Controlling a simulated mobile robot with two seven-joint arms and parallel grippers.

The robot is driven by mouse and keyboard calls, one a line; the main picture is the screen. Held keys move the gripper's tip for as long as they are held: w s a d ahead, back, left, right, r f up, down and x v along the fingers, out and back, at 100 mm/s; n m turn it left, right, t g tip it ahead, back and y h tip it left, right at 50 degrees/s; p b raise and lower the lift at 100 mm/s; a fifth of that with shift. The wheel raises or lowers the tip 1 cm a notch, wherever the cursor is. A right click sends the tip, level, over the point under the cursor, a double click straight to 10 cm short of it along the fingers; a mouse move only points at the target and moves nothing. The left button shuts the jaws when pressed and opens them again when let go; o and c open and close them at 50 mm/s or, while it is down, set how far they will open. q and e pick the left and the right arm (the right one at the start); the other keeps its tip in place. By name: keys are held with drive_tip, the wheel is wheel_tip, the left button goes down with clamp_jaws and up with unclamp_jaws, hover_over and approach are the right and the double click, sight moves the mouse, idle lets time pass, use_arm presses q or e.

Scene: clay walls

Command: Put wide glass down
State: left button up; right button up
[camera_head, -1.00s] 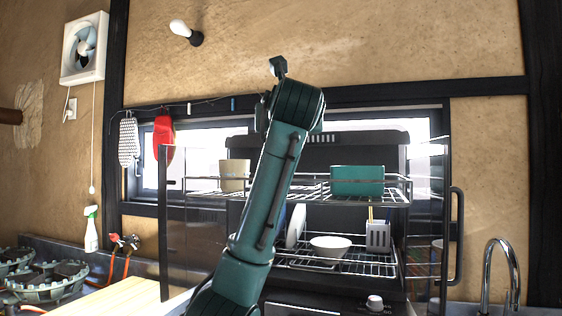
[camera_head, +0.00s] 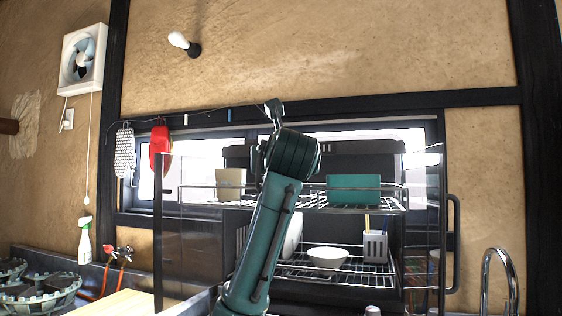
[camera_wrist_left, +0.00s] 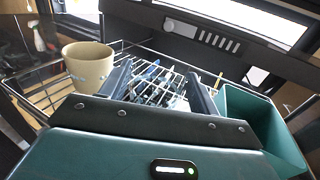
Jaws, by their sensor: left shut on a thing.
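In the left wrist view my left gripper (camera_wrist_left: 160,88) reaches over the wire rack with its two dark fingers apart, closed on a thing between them. Pale, bluish edges show between the fingers, but a clear wide glass is hard to make out against the wires. In the head view my left arm rises in front of the dish rack and hides the gripper and what it holds. The upper shelf (camera_head: 310,199) has a beige cup (camera_head: 230,184) left of the arm and a teal box (camera_head: 353,188) right of it. My right gripper is not in view.
The beige cup (camera_wrist_left: 88,66) and teal box (camera_wrist_left: 262,125) flank the gripper closely in the wrist view. A white bowl (camera_head: 328,257) and utensil holder (camera_head: 375,246) stand on the lower shelf. A tap (camera_head: 500,280) is at the right.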

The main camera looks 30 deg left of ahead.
use_arm(q)
drive_tip(key=shift+f, duration=0.1)
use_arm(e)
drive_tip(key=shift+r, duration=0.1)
use_arm(q)
drive_tip(key=o, duration=1.1)
drive_tip(key=shift+f, duration=0.1)
drive_tip(key=shift+c, duration=0.2)
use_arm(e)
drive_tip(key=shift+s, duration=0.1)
use_arm(q)
drive_tip(key=shift+r, duration=0.2)
drive_tip(key=shift+r+p, duration=0.3)
drive_tip(key=shift+r, duration=0.2)
drive_tip(key=b+v, duration=0.1)
drive_tip(key=v, duration=1.1)
drive_tip(key=shift+b, duration=0.3)
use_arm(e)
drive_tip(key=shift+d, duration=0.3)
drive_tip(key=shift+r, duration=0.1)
